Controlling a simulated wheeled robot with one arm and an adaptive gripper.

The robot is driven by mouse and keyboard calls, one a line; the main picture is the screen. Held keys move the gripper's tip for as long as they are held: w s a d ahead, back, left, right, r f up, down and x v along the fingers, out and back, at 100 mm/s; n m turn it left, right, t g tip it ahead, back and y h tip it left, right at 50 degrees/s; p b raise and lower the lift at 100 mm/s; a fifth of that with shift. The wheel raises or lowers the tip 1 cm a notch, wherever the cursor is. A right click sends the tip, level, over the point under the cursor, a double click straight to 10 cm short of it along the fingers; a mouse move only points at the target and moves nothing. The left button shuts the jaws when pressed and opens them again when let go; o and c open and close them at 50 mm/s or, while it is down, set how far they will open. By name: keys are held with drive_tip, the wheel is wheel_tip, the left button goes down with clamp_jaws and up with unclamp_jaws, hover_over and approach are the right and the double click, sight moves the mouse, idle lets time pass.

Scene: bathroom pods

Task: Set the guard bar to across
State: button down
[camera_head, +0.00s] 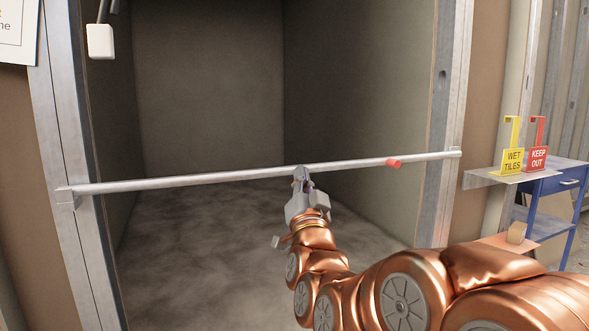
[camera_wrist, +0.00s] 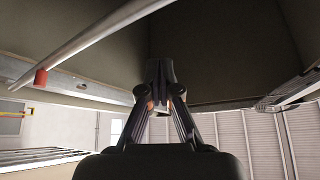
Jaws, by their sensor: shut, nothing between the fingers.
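The guard bar (camera_head: 230,177) is a pale metal rod that spans the opening of the pod. Its left end meets a bracket (camera_head: 66,197) on the left post, and its right end reaches the right post. A red grip (camera_head: 393,163) sits on the bar right of the middle. In the wrist view the bar (camera_wrist: 95,37) runs across the upper left with the red grip (camera_wrist: 41,77) near its lower end. My gripper (camera_head: 300,174) is shut and empty at the middle of the bar; whether it touches the bar is unclear. It also shows in the wrist view (camera_wrist: 159,70).
A shelf at the right (camera_head: 483,181) holds a yellow "wet tiles" sign (camera_head: 512,160) and a red "keep out" sign (camera_head: 538,159). A blue cart (camera_head: 550,186) stands behind it. A white block (camera_head: 100,41) hangs at the upper left. The pod interior is empty.

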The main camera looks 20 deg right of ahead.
drive_tip(key=shift+s+f+b, duration=0.6)
drive_tip(key=shift+s+b, duration=0.3)
drive_tip(key=shift+b, duration=0.05)
drive_tip(key=shift+s+f+b, duration=0.55)
drive_tip(key=shift+s+b, duration=0.35)
drive_tip(key=shift+b, duration=0.05)
drive_tip(key=shift+r, duration=0.15)
drive_tip(key=s+a+f+n+g+y+p, duration=0.2)
drive_tip(key=s+a+n+g+y+p, duration=0.85)
drive_tip(key=p, duration=1.55)
drive_tip(key=s+d+r+g+h+p, duration=0.1)
drive_tip(key=s+r+g+p, duration=0.2)
drive_tip(key=s+p, duration=0.3)
drive_tip(key=s+d+r+g+h+p, duration=0.1)
drive_tip(key=s+r+g+p, duration=0.3)
drive_tip(key=s, duration=0.6)
drive_tip(key=s+d+r+m+g+h+p, duration=0.1)
drive_tip(key=s+r+g+h+p, duration=0.1)
drive_tip(key=s+g+p, duration=0.5)
drive_tip(key=shift+s+d+r+p, duration=0.25)
drive_tip(key=shift+s+r+p, duration=0.55)
drive_tip(key=shift+p, duration=0.4)
